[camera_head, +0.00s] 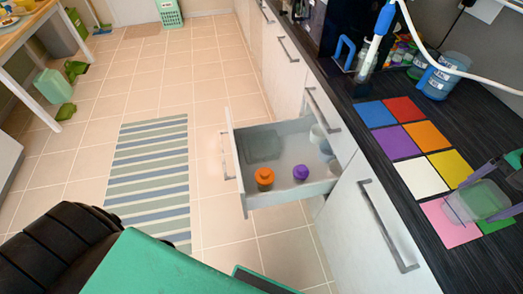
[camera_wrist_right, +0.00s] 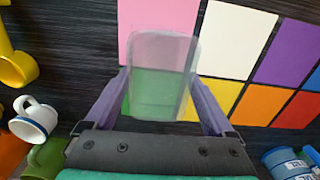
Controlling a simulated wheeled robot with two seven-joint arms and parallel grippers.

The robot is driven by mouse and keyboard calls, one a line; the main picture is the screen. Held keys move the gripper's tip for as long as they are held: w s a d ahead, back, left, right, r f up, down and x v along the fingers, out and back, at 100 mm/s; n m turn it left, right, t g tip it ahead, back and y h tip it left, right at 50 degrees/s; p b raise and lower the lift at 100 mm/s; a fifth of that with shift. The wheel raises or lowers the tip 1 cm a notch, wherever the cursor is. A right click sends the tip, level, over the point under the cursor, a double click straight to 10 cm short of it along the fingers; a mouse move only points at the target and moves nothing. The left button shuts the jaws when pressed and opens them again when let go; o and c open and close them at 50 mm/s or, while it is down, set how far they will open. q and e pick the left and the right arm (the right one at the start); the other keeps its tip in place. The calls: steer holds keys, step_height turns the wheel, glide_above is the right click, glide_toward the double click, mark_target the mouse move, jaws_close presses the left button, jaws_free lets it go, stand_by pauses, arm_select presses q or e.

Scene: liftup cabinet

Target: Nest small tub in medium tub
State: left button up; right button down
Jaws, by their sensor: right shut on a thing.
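My right gripper (camera_head: 491,193) is at the right edge of the head view, above the counter's coloured squares. Its purple fingers are shut on a clear, pale tub (camera_wrist_right: 165,60) with rounded corners, one finger on each side. The held tub also shows in the head view (camera_head: 478,202), over the pink and green squares. Whether it touches the counter is hard to tell. Another translucent tub (camera_head: 263,146) lies in the open drawer's far left part. I cannot tell which tub is small or medium. My left gripper is not in view.
The open drawer (camera_head: 292,191) also holds an orange-lidded jar (camera_head: 264,178), a purple-lidded jar (camera_head: 300,172) and pale containers at its right. Blue containers (camera_head: 441,75) stand at the counter's back. The wrist view shows a white mug (camera_wrist_right: 33,117) at left.

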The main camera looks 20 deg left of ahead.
step_height(320, 180, up, 5)
steer(key=p, duration=0.4)
steer(key=shift+a+f, duration=0.1)
stand_by(0.4)
